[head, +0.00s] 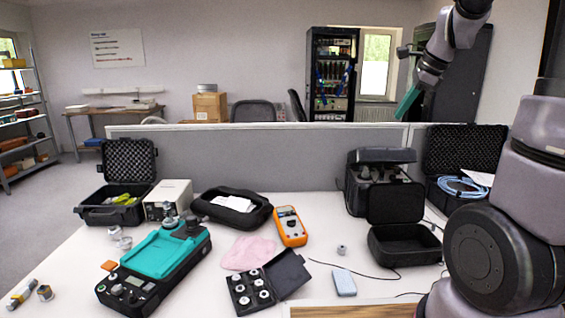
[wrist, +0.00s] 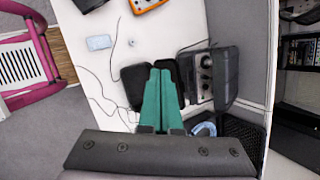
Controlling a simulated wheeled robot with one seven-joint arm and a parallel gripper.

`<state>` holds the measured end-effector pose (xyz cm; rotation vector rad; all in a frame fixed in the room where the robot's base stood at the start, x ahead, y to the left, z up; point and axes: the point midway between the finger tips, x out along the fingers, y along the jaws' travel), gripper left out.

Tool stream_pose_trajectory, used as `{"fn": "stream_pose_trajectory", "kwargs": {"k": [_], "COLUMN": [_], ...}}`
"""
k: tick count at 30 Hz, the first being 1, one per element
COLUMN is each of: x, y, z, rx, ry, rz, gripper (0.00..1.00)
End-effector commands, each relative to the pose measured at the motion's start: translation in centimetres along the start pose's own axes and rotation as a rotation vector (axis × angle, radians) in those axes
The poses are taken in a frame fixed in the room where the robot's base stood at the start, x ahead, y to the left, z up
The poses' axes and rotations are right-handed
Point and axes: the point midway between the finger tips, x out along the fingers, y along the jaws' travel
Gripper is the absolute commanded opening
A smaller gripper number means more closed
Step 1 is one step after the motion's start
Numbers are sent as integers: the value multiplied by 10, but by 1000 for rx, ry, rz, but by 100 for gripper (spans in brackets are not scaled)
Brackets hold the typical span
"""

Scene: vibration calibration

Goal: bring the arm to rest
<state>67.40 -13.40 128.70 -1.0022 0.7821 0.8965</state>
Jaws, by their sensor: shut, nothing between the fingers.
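My gripper (head: 407,102) is at the upper right of the head view, raised well above the white table (head: 330,205). Its green fingers point down and to the left. In the wrist view my gripper (wrist: 161,72) shows two long green fingers lying close together, shut with nothing between them. Below the fingers in that view is a small open black case (wrist: 134,86) on the table. The fingers are apart from it and hide part of it. The lower part of my arm stands at the right of the head view.
A grey partition (head: 270,160) runs along the table's back edge. A teal-topped calibration device (head: 165,252), an orange multimeter (head: 290,226), a weight set case (head: 268,284) and open black cases (head: 465,150) crowd the table. A pink-framed chair (wrist: 40,60) stands beside it.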

Motion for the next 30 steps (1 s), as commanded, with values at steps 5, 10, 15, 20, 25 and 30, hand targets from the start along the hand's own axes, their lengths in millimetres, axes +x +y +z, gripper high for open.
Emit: {"fn": "stream_pose_trajectory", "kwargs": {"k": [5,10,15,20,25,30], "x": [-54,-85,-99,-102,-102,-102], "y": [63,126,170,188,191,190], "z": [35,52,57,56,56,56], "rx": [-492,-958,-1298,-1447,-1470,-1468], "ry": [-15,39,117,162,167,167], "rz": [-57,-102,-119,-118,-116,-117], "gripper": [0,0,0,0,0,0]}}
